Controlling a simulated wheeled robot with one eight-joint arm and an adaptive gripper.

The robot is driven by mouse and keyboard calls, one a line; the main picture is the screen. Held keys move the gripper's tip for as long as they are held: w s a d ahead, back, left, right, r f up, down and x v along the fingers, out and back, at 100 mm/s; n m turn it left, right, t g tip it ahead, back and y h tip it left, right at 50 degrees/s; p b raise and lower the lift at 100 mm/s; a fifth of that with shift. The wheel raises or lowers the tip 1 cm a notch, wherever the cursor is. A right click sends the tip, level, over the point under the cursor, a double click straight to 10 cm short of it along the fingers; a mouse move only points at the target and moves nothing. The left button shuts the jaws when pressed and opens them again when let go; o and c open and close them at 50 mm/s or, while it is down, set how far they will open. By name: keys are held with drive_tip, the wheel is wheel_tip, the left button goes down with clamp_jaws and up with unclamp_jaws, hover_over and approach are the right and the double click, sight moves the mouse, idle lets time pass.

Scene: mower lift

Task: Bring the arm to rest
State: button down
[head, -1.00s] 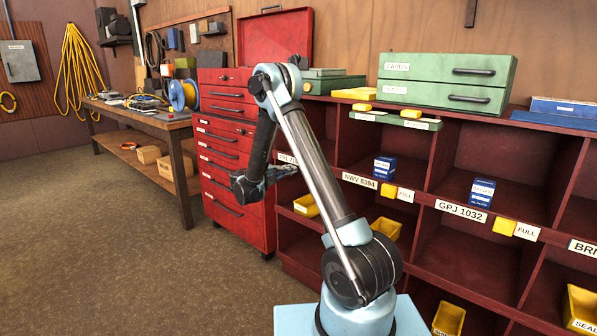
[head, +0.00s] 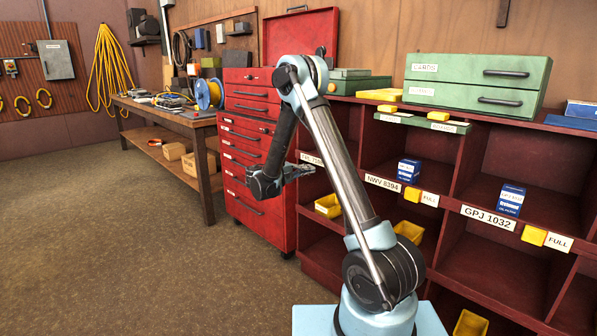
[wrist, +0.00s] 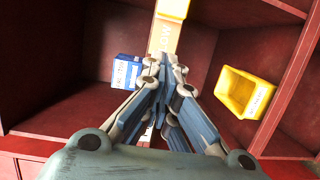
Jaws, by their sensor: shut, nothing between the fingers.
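My gripper (head: 305,170) hangs at the end of my folded arm, in front of the red tool chest and the left end of the red shelf unit. In the wrist view my gripper (wrist: 170,68) has its fingers drawn together at the tips, with nothing between them. It points toward the red compartments and appears apart from them. My arm is bent, with its elbow high and its forearm hanging down.
The red shelf unit (head: 432,235) stands to the right, with blue boxes (head: 409,170) and yellow bins (head: 328,206). The red tool chest (head: 250,150) is behind my gripper. A workbench (head: 170,122) stands at the back left. The floor (head: 130,260) at left is clear.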

drive_tip(key=s+d+r+g+y, duration=0.35)
drive_tip(key=s+d+r, duration=0.25)
drive_tip(key=s+d, duration=0.45)
drive_tip(key=s+d+m+g+y, duration=0.2)
drive_tip(key=s+d+y, duration=0.2)
drive_tip(key=s+d, duration=0.55)
drive_tip(key=s+a+f+m+y, duration=0.1)
drive_tip(key=s+a+f+y, duration=0.1)
drive_tip(key=s, duration=0.7)
drive_tip(key=s+a+f+m+y, duration=0.1)
drive_tip(key=s+a+f+y, duration=0.1)
drive_tip(key=s, duration=0.7)
drive_tip(key=s+a+f+m+y, duration=0.1)
drive_tip(key=s+f, duration=0.4)
drive_tip(key=s, duration=0.5)
drive_tip(key=a+y, duration=0.1)
drive_tip(key=y, duration=0.1)
drive_tip(key=shift+a+f+m+g+y, duration=0.15)
drive_tip(key=shift+f+m+g+y, duration=0.05)
drive_tip(key=shift+m+g+y, duration=0.15)
